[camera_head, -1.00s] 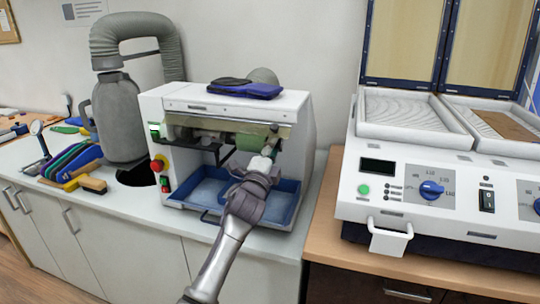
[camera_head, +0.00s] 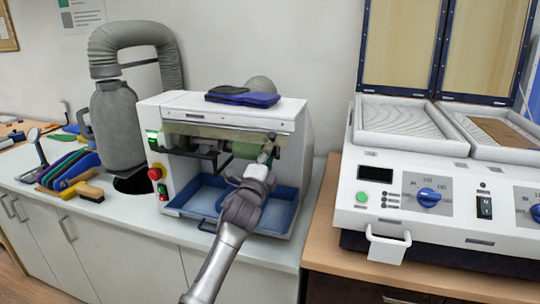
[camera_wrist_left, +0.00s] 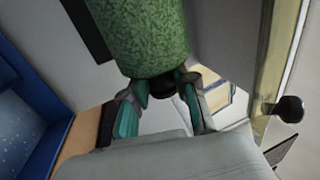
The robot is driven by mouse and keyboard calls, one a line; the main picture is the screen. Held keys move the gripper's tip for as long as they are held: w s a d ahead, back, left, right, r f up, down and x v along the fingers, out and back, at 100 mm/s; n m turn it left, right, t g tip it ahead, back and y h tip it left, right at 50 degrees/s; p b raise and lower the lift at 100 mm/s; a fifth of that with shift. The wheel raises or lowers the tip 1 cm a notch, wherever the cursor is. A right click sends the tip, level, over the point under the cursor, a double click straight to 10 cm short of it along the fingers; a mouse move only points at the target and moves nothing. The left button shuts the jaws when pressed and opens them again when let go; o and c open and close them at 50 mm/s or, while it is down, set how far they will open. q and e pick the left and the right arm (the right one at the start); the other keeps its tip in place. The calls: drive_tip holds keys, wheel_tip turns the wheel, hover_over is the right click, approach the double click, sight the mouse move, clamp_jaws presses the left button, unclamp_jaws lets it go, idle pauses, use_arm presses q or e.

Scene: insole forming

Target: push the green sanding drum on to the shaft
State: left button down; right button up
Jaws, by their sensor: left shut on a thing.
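The green sanding drum (camera_head: 245,150) lies sideways inside the opening of the white sanding machine (camera_head: 220,105). It fills the top of the left wrist view (camera_wrist_left: 140,35), rough and speckled green. My left gripper (camera_head: 265,158) is at the drum's right end. In the left wrist view, the fingers of my left gripper (camera_wrist_left: 160,95) are closed around the dark hub (camera_wrist_left: 162,84) at the drum's end. The shaft is not clearly seen; the drum and the machine's front hide how far the drum sits on it. My right gripper is not in view.
A blue tray (camera_head: 190,203) lies below the drum in the machine. A dark bracket (camera_head: 190,152) is left of the drum. Blue and black insoles (camera_head: 243,96) lie on top of the machine. A forming press (camera_head: 415,200) stands to the right.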

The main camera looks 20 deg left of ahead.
sight(248, 155)
use_arm(q)
drive_tip(key=shift+a+r+p, duration=0.1)
drive_tip(key=shift+a+p, duration=0.3)
drive_tip(key=shift+a, duration=0.5)
idle(1.1)
drive_tip(key=shift+a+p, duration=0.4)
drive_tip(key=shift+a, duration=1.3)
idle(2.5)
drive_tip(key=c, duration=0.8)
unclamp_jaws()
drive_tip(key=shift+o, duration=1.2)
